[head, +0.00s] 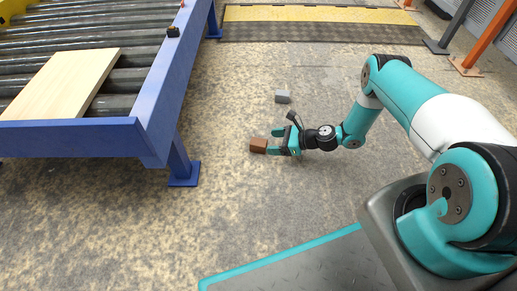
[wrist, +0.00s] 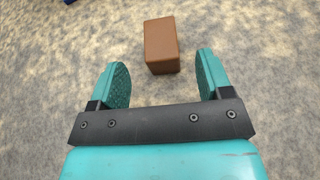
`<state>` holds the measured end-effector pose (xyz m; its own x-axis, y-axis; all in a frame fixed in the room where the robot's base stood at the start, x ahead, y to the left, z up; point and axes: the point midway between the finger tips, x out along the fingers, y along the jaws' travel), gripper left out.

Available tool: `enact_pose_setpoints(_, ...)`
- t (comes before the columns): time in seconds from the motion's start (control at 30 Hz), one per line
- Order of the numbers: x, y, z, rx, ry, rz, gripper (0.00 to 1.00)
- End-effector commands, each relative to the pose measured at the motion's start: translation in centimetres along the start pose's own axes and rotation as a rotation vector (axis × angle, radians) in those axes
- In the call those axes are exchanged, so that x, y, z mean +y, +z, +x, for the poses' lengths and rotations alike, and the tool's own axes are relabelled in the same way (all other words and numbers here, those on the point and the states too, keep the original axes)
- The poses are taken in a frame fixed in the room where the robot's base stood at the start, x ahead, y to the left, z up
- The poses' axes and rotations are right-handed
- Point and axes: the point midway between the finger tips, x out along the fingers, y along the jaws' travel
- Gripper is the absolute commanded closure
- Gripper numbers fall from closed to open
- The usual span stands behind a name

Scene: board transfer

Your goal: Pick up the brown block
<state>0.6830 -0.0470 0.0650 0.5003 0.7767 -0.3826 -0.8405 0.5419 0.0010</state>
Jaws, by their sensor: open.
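The brown block (head: 258,145) sits on the concrete floor in the head view, just left of my gripper (head: 277,142). In the wrist view the brown block (wrist: 161,46) lies ahead of my gripper (wrist: 159,75), slightly beyond the fingertips and between their lines. The two teal fingers are spread apart with nothing between them. A gap shows on each side of the block, so neither finger appears to touch it.
A roller conveyor with a blue frame (head: 170,90) stands at the left, carrying a light wooden board (head: 65,80). Its blue leg (head: 180,160) meets the floor left of the block. A small grey block (head: 282,97) lies behind my gripper. Floor in front is clear.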

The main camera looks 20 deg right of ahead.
Motion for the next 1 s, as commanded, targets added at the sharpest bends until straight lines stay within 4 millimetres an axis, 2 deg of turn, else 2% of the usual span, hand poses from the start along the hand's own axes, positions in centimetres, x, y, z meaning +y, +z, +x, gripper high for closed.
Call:
enact_pose_setpoints(0.03, 0.0, -0.8, 1.1, 0.000, 0.001, -0.004, 0.28)
enact_pose_setpoints(0.2, 0.0, -0.6, 3.0, 0.000, 0.001, -0.003, 0.28)
enact_pose_setpoints(0.47, 0.0, -0.2, 3.2, 0.000, -0.001, 0.000, 0.28)
enact_pose_setpoints(0.5, 0.0, -0.2, 3.2, 0.000, -0.001, 0.000, 0.30)
enact_pose_setpoints(0.73, 0.0, -0.2, 3.2, 0.000, -0.001, 0.000, 0.83)
enact_pose_setpoints(1.0, 0.0, -0.2, 3.2, 0.000, 0.000, -0.001, 0.83)
